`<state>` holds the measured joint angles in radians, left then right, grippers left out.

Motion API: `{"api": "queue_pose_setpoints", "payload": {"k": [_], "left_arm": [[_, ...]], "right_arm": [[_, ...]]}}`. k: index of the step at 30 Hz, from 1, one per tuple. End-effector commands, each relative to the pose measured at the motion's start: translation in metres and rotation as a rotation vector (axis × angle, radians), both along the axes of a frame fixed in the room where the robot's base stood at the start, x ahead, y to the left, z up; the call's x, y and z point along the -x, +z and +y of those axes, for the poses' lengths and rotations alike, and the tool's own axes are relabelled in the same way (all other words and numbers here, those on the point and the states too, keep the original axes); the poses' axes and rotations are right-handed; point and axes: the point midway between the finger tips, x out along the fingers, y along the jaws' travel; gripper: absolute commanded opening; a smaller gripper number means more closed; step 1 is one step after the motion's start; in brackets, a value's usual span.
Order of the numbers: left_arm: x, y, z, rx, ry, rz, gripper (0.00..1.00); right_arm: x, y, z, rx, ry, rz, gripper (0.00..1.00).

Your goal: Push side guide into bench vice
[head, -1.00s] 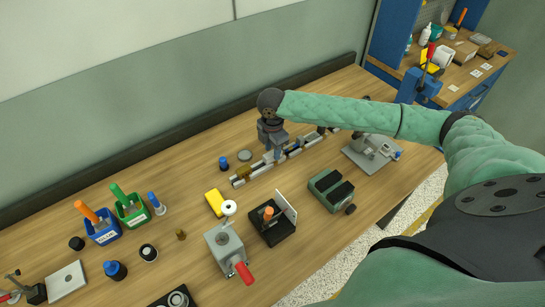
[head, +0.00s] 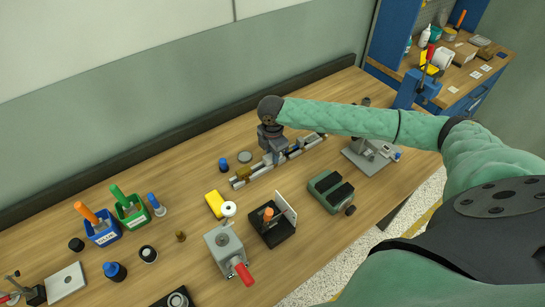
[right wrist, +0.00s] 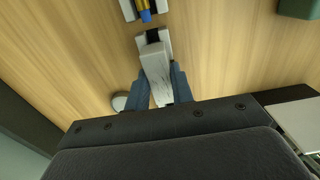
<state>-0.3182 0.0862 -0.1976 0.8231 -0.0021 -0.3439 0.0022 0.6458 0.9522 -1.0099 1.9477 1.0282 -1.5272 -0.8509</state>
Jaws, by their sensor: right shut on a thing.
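My right gripper (head: 276,157) points down over a long, low grey fixture (head: 305,144) on the bench; I cannot tell for sure whether this is the bench vice. In the right wrist view its blue fingers (right wrist: 161,86) are shut on a pale grey block (right wrist: 154,62), which I take for the side guide. The block's far end lies close to a pale bracket-like part with a dark base; whether they touch is unclear. A blue and yellow piece (right wrist: 145,15) shows beyond. In the head view the gripper hides the held block. My left gripper is not in view.
A grey box with a red handle (head: 229,249), a black tray (head: 272,229), a green block (head: 330,190) and a grey metal stand (head: 370,154) stand in front and to the right. Blue and green bins (head: 103,233) stand at left. A wall runs behind.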

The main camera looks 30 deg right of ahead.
Motion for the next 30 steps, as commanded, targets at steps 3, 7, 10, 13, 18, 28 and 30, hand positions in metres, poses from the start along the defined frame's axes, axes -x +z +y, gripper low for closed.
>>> {"api": "queue_pose_setpoints", "payload": {"k": [3,7,10,13,18,28,30], "left_arm": [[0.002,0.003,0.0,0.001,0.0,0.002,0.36],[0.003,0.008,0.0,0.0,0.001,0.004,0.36],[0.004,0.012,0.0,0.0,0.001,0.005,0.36],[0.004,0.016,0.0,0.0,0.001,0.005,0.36],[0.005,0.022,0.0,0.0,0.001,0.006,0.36],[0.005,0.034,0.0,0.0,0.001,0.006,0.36],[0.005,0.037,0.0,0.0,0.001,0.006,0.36]], "right_arm": [[0.0,0.004,0.0,0.0,0.0,-0.001,0.0],[0.0,0.009,0.0,0.0,0.0,0.0,0.0],[0.0,0.014,0.0,0.0,0.0,0.0,0.0],[0.0,0.017,0.0,0.0,0.0,0.0,0.0],[0.0,0.024,0.0,0.0,0.0,0.0,0.0],[0.0,0.037,0.0,0.0,0.0,0.0,0.0],[0.0,0.04,0.0,0.0,0.0,0.0,0.0]]}}
